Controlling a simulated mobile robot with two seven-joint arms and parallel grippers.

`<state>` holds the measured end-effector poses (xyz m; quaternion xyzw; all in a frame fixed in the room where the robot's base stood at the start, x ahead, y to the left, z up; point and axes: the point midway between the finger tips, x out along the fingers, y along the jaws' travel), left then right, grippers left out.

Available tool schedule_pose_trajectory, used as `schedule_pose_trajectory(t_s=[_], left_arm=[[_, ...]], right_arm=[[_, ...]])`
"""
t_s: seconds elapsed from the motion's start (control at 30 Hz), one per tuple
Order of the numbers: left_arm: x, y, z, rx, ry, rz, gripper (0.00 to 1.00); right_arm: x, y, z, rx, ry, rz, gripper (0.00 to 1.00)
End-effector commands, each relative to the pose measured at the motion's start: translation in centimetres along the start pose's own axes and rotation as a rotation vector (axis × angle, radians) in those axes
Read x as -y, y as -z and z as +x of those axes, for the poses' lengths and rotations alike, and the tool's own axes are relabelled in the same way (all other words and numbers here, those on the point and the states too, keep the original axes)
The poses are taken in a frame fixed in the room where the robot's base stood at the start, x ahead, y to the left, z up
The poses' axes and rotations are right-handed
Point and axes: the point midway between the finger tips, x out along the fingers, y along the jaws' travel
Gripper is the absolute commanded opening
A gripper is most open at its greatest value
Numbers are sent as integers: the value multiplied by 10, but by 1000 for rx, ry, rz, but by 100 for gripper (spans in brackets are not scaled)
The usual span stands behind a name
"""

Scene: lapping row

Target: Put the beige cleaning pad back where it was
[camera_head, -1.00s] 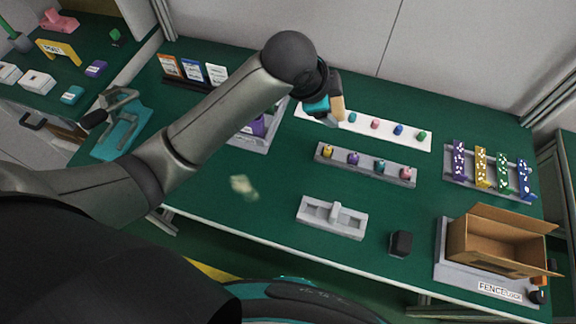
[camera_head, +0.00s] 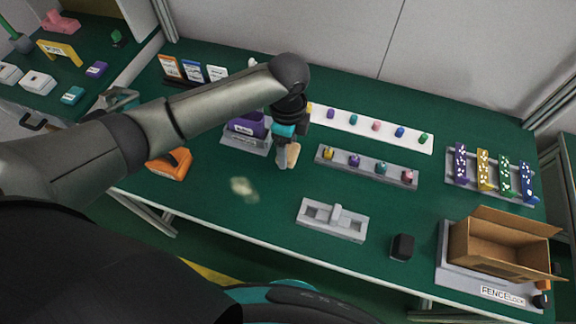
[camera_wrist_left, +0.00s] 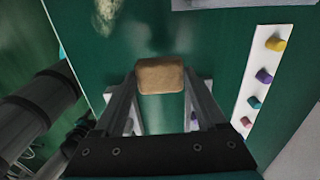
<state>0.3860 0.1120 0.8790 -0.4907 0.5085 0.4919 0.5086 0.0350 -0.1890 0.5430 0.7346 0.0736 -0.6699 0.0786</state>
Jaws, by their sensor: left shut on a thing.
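My left gripper (camera_head: 287,158) is shut on the beige cleaning pad (camera_head: 293,154) and holds it over the green table, just left of the grey rack of pegs. In the left wrist view the pad (camera_wrist_left: 160,76) is a tan, rounded block between the fingertips. I cannot tell how far it is above the table. A pale, blurry smudge (camera_head: 243,188) lies on the table to the lower left of the gripper; it also shows at the top of the left wrist view (camera_wrist_left: 107,12). My right gripper is not in view.
A grey rack (camera_head: 366,165) with coloured pegs and a white strip (camera_head: 362,123) with knobs lie to the right. A purple bin (camera_head: 246,125) and an orange object (camera_head: 169,164) are on the left. A grey fixture (camera_head: 332,219), a black block (camera_head: 402,247) and an open cardboard box (camera_head: 490,245) stand at the front.

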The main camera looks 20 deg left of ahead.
Motion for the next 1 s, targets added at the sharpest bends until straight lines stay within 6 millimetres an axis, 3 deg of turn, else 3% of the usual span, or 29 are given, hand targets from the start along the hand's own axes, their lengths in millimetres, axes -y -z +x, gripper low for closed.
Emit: schedule_pose_trajectory(t_s=[0.1, 0.37, 0.6, 0.9, 0.93, 1.0], left_arm=[[0, 1, 25, -1, -1, 0, 29], [0, 0, 44, -1, 0, -1, 29], [0, 1, 78, -1, 0, 0, 29], [0, 1, 79, -1, 2, 0, 29], [0, 0, 80, -1, 2, 0, 75], [0, 0, 79, -1, 2, 0, 83]], right_arm=[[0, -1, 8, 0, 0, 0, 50], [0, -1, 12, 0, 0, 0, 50], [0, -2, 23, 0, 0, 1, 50], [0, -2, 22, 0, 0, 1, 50], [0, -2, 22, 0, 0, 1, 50], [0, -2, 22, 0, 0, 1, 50]])
